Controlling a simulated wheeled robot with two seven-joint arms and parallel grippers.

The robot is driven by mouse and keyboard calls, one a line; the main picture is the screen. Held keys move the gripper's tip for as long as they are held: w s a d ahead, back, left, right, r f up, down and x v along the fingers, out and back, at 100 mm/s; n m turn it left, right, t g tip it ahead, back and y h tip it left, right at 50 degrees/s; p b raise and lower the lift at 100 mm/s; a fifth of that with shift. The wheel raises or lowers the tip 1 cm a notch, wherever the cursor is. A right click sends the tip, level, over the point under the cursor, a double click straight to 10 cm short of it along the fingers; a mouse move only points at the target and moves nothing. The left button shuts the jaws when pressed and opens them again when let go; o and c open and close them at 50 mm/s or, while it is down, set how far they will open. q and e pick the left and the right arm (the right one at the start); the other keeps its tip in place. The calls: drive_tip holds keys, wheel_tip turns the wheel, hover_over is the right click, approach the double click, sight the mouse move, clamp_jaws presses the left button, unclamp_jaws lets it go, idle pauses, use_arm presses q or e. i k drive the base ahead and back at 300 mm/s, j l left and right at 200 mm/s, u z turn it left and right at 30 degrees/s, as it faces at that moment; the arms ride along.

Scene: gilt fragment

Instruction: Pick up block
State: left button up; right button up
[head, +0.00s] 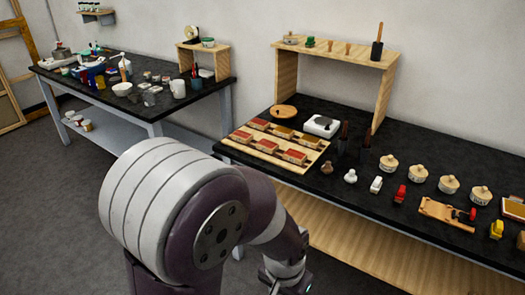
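Several small block-like pieces lie on the black-topped table at right, and I cannot tell which one is the task's block. Red-topped rectangular pieces (268,146) sit in rows on a wooden board (243,148). A small red piece (400,193), a white piece (376,184) and a yellow piece (496,229) stand near the front edge. One of my arms, seemingly the left, fills the lower middle of the head view. Its wrist runs off the bottom edge, below and in front of the table, and its fingers are out of frame. My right gripper does not show.
The right table (480,160) also carries several lidded pots (388,163), a white scale-like device (322,125), dark upright holders and a wooden shelf (335,50). A second table (130,105) at left is crowded with cups and bottles. Grey floor (50,190) lies open at left.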

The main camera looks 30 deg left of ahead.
sight(298, 158)
drive_tip(key=i+l+z, duration=0.25)
drive_tip(key=i+l, duration=0.2)
drive_tip(key=i+l+z, duration=0.25)
drive_tip(key=i, duration=0.4)
drive_tip(key=l, duration=0.1)
